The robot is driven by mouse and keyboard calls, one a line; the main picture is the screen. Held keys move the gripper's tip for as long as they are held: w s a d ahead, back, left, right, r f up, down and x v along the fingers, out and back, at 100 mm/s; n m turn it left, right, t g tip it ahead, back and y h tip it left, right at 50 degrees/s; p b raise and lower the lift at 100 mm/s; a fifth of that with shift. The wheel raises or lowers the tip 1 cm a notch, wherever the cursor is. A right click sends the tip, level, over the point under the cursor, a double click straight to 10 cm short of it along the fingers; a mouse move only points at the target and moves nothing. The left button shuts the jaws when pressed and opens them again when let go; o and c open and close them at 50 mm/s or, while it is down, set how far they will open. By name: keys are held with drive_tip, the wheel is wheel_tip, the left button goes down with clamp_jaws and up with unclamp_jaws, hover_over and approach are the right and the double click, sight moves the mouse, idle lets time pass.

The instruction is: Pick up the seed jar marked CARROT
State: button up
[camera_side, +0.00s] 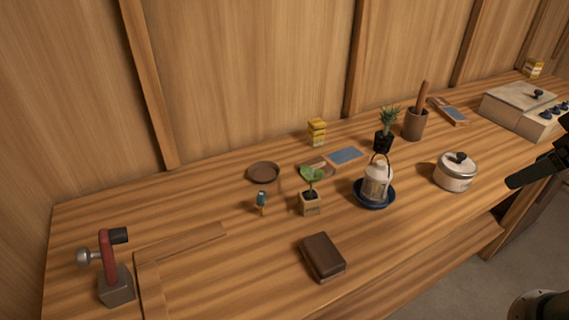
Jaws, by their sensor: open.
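No marking that reads CARROT is legible in the side view. A small white jar-like container (376,184) with a dark wire handle stands upright in a dark blue dish (375,202) near the middle of the bench; its label is too small to read. My gripper (514,182) is dark and reaches in from the right edge, pointing left. It is open, with nothing seen in it, and appears to the right of the white jar and the lidded pot. Part of my arm is cut off by the frame.
A lidded metal pot (455,176) stands between the jar and my gripper. A potted seedling (310,205), dark cactus pot (383,141), brown cup (415,125) and brown block (322,257) surround the jar. A stove-like box (517,108) is at right. Bare wood lies front right.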

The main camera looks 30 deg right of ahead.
drive_tip(key=c, duration=0.3)
drive_tip(key=shift+w, duration=0.1)
